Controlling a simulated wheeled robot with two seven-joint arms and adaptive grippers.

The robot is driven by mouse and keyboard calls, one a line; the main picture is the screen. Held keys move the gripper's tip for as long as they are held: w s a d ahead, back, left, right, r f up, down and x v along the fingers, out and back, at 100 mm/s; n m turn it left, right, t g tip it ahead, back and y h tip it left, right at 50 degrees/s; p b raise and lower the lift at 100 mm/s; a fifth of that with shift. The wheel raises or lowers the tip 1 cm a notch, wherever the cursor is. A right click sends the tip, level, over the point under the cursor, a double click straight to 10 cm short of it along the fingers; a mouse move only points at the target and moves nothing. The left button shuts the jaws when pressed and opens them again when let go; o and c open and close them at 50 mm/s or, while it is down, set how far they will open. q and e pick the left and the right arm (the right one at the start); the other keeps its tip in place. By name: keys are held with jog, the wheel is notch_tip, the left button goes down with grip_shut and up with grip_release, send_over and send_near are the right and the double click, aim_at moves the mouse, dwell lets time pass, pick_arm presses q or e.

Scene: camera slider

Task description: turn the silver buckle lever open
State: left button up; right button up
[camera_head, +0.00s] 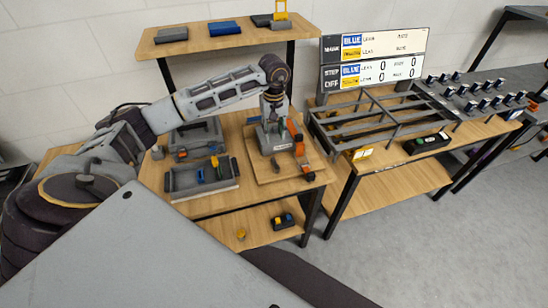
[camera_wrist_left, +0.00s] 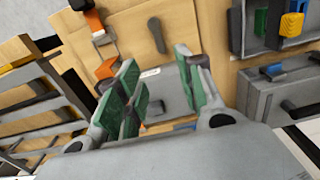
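My left gripper (camera_head: 272,108) is above the grey device (camera_head: 270,141) on a wooden board (camera_head: 264,172). In the left wrist view the left gripper (camera_wrist_left: 157,62) is open, its green-padded fingers apart and nothing held between them. The grey device (camera_wrist_left: 165,82) shows behind and between the fingers. An orange strap (camera_head: 298,134) runs along the device's right side. In the wrist view a small silver piece (camera_wrist_left: 102,38), possibly the buckle lever, sits between orange strap parts, left of and beyond the fingertips. I cannot tell its angle. My right gripper is not in view.
A grey tray (camera_head: 176,181) with small coloured items stands left of the board, with a grey case (camera_head: 192,132) behind it. A grey rack (camera_head: 375,118) is on the table to the right. A shelf (camera_head: 185,47) stands behind. The board's front left is mostly clear.

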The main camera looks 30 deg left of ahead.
aim_at(274, 160)
pick_arm(q)
jog(key=shift+f, duration=0.1)
notch_tip(274, 160, down, 12)
jog(key=p, duration=0.2)
jog(key=shift+p, duration=0.3)
jog(key=shift+f, duration=0.8)
jog(key=c, duration=0.7)
grip_shut()
